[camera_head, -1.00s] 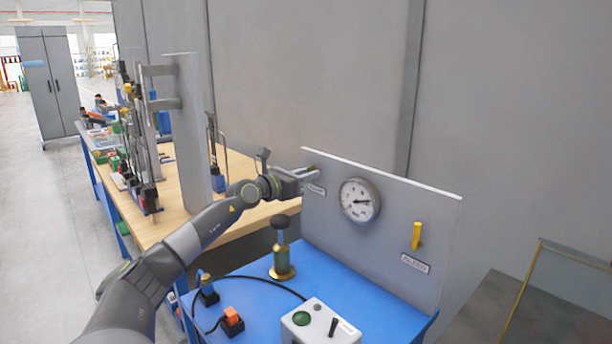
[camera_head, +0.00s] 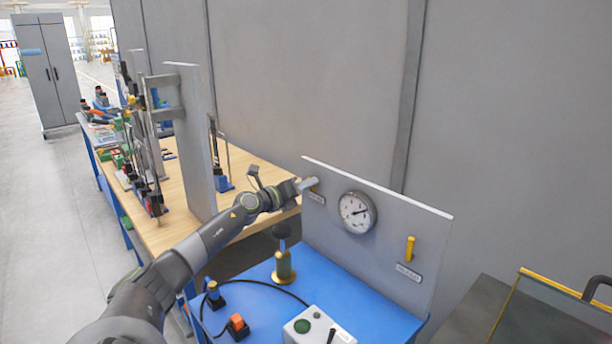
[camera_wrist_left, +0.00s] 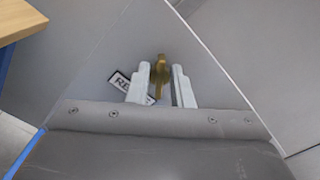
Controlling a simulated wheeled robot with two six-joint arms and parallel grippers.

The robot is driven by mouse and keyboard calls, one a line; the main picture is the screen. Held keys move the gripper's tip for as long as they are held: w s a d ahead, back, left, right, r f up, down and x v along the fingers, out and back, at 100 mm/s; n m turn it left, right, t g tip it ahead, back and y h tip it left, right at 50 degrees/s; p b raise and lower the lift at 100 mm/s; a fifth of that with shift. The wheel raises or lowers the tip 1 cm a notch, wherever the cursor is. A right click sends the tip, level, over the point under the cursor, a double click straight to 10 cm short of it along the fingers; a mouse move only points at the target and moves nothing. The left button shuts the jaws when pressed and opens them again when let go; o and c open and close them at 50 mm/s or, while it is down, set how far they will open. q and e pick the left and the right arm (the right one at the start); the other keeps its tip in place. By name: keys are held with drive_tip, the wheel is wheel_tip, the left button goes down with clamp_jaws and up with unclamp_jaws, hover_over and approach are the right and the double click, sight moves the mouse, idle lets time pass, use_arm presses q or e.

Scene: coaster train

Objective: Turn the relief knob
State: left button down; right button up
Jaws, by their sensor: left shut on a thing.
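The relief knob (camera_wrist_left: 159,72) is a small brass-coloured handle on the grey upright panel (camera_head: 340,245). In the left wrist view it stands between the two pale fingers of my left gripper (camera_wrist_left: 162,84), and the fingers are shut on it. A label (camera_wrist_left: 128,88) reading "RE…" is partly hidden behind the left finger. In the head view my left gripper (camera_head: 308,184) is at the upper left of the panel and covers most of the knob. My right gripper is not in view.
A round gauge (camera_head: 357,212) and a yellow lever (camera_head: 409,248) are on the panel. A brass post with a black knob (camera_head: 284,264), an orange switch (camera_head: 237,325) and a control box (camera_head: 318,328) stand on the blue bench (camera_head: 375,318). A wooden workbench (camera_head: 163,233) stands to the left.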

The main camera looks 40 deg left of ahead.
use_arm(q)
drive_tip(key=shift+f+n+p, duration=0.15)
drive_tip(key=shift+n+p, duration=3.5)
drive_tip(key=shift+n, duration=1)
drive_tip(key=shift+f+n+p, duration=0.1)
drive_tip(key=shift+n+p, duration=3.5)
drive_tip(key=shift+n, duration=1.05)
drive_tip(key=shift+f, duration=0.1)
drive_tip(key=c, duration=1.3)
unclamp_jaws()
drive_tip(key=s+a+b, duration=0.1)
drive_tip(key=s+b, duration=0.1)
drive_tip(key=s, duration=1.5)
drive_tip(key=shift+s+a, duration=0.15)
drive_tip(key=shift+a, duration=0.1)
